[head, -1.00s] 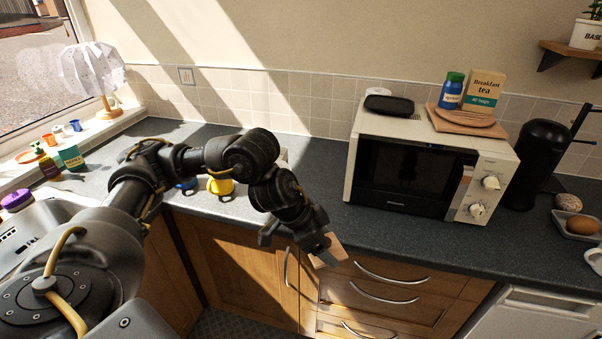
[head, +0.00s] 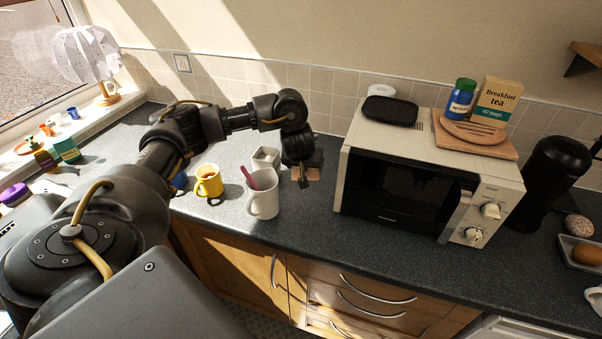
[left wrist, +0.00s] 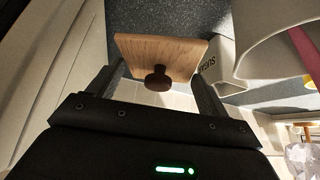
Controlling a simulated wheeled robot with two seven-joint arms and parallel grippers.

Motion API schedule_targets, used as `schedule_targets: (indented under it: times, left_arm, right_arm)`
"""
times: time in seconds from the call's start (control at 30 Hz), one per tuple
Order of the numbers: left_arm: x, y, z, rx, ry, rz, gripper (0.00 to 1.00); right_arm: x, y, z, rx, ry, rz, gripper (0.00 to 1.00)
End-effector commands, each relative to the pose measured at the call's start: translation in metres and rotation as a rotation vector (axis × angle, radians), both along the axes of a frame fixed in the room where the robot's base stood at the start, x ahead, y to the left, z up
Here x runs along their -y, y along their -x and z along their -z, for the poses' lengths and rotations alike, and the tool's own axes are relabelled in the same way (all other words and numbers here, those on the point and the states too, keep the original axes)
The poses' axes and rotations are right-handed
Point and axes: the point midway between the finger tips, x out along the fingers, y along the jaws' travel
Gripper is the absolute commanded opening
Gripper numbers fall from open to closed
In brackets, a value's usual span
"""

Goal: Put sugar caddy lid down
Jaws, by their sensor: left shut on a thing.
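The sugar caddy lid (head: 314,174) is a square wooden piece with a dark round knob. My left gripper (head: 301,172) is shut on it, over the counter just left of the microwave. In the left wrist view the lid (left wrist: 160,55) sits between both fingers, knob towards the camera. I cannot tell whether the lid touches the counter. The white sugar caddy (head: 265,158) stands left of the gripper, behind a white mug; its lettered side (left wrist: 219,68) shows close beside the lid in the wrist view. My right gripper is out of view.
The white mug (head: 263,201) with a pink handle-like stick in it stands close in front of the caddy. A yellow mug (head: 208,184) stands further left. The microwave (head: 430,165) blocks the right side. Bare counter (head: 305,213) lies in front of the gripper.

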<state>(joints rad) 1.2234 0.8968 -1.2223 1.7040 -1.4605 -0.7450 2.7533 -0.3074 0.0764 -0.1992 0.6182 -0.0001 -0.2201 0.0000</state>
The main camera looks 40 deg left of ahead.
Motion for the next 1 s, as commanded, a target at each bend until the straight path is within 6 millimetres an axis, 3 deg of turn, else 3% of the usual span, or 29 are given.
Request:
schedule_targets:
  times: [0.1,0.33,0.5,0.67,1.0]
  left_arm:
    - [-0.017,-0.015,0.024,-0.002,0.005,-0.009,0.56]
    - [-0.058,-0.055,0.052,-0.002,0.008,-0.008,0.56]
    - [-0.074,-0.071,0.076,-0.002,0.005,-0.002,0.56]
    - [-0.083,-0.079,0.087,-0.002,0.005,0.001,0.56]
    - [-0.092,-0.088,0.096,-0.002,0.002,0.001,0.56]
  right_arm:
    - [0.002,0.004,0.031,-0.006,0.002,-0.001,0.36]
    - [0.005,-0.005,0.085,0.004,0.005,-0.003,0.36]
    - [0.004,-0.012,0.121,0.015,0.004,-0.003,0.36]
    - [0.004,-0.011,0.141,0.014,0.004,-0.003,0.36]
    - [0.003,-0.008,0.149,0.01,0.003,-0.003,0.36]
